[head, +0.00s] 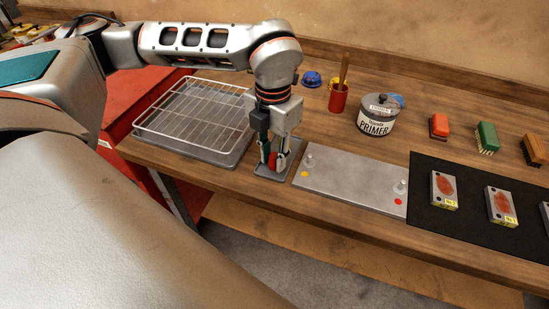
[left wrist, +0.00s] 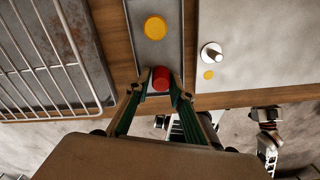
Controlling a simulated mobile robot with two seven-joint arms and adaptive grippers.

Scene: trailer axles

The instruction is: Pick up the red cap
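The red cap (left wrist: 161,78) is between the two fingertips of my left gripper (left wrist: 161,86) in the left wrist view. It is at the near end of a narrow grey tray (left wrist: 150,52). A yellow cap (left wrist: 155,27) lies farther along the same tray. In the head view my left gripper (head: 273,166) points down over this small tray (head: 264,174), and red shows between its fingers. The fingers flank the cap closely; I cannot tell whether they press on it. The yellow cap is hidden by the gripper in the head view. My right gripper is not identifiable.
A wire rack (head: 197,106) stands left of the small tray. A metal plate (head: 350,178) with upright pegs lies close on the right. Behind are a primer tin (head: 377,119) and a red cup (head: 338,99). A black mat (head: 430,210) with metal blocks lies farther right.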

